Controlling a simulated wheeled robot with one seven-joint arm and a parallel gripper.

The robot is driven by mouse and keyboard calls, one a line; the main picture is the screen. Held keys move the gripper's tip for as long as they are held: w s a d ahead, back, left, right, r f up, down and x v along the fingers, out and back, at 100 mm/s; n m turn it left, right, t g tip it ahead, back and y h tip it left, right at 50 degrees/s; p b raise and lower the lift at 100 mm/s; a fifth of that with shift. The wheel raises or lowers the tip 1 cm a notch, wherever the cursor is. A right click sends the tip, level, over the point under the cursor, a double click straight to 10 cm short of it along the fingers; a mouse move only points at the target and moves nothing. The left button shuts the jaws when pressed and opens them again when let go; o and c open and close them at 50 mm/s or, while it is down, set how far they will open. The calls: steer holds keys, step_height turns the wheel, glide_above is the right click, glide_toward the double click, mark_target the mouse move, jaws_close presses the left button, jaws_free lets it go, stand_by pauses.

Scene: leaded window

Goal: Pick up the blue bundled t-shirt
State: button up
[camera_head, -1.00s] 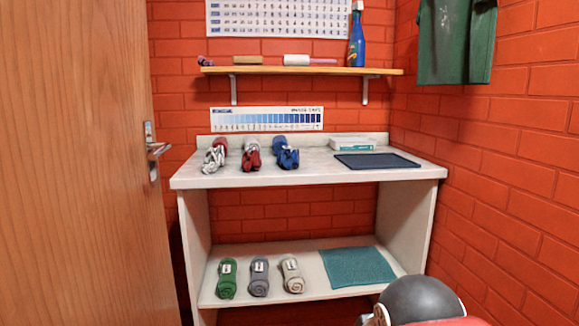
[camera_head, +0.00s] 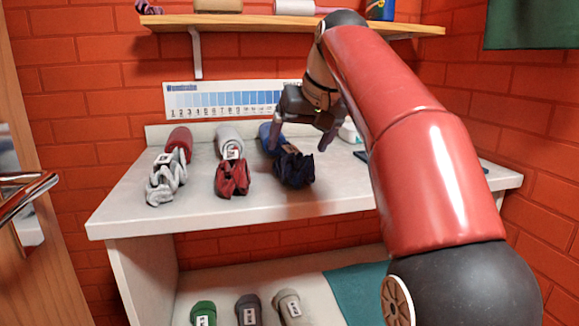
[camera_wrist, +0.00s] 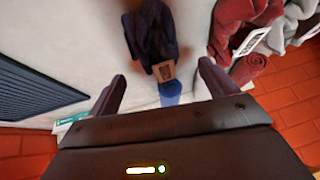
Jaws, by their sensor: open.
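The blue bundled t-shirt (camera_head: 293,170) lies on the white counter, right of two other bundles. Its front is crumpled dark navy, and a brighter blue rolled part (camera_head: 268,137) shows behind it. My gripper (camera_head: 300,148) is open over the bundle, its fingers pointing down, and partly covers it. In the wrist view my gripper's fingertips (camera_wrist: 161,75) are spread to either side of the bundle's tag. The dark cloth (camera_wrist: 150,32) lies beyond them and the blue part (camera_wrist: 170,94) shows between them. Nothing is gripped; whether the fingers touch the cloth I cannot tell.
A red crumpled bundle (camera_head: 232,178) with a grey roll sits just left, and a grey-white bundle (camera_head: 166,182) farther left. A dark tray (camera_wrist: 35,88) shows in the wrist view. A wooden shelf (camera_head: 260,22) hangs above. Several rolled cloths (camera_head: 248,310) lie on the lower shelf.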

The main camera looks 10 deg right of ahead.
steer(key=b+x, duration=0.1)
steer(key=x, duration=0.4)
steer(key=shift+w+a+f, duration=0.1)
steer(key=shift+w+f, duration=0.05)
steer(key=shift+f, duration=0.25)
steer(key=c, duration=1.2)
